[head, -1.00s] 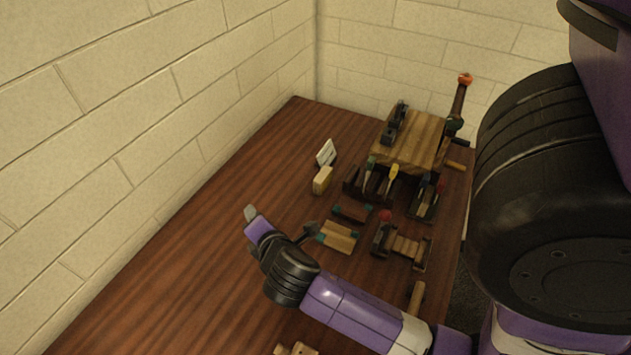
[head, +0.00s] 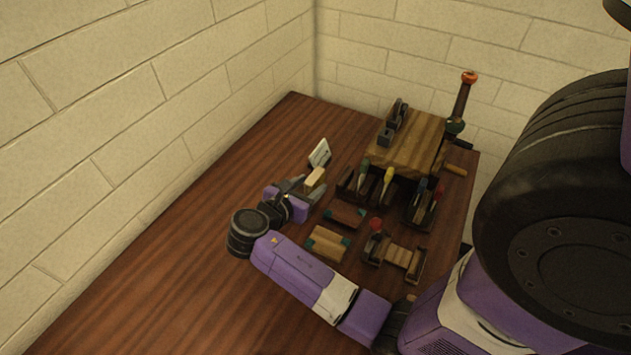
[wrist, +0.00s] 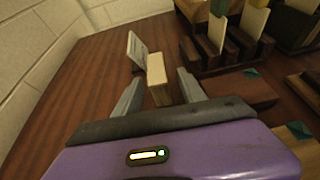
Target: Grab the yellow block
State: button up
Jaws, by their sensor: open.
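The yellow block (head: 315,178) is a small pale-yellow upright block on the brown table, in front of a white card on a stand. In the wrist view the block (wrist: 158,78) stands just beyond and partly between my two grey fingers. My gripper (head: 305,187) is open, with one finger on each side of the block's near end. In the wrist view the gap between the fingertips (wrist: 157,88) is wider than the block. I cannot tell whether either finger touches it.
The white card (head: 320,153) stands close behind the block. To the right are dark tool racks (head: 365,184), a wooden workbench (head: 412,140) and small wooden pieces (head: 327,243). The table's left side is clear up to the brick wall.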

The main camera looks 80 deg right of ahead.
aim_at(314, 181)
jog(key=shift+x, duration=1.8)
jog(key=shift+w, duration=0.1)
grip_shut()
jog(key=shift+r, duration=0.1)
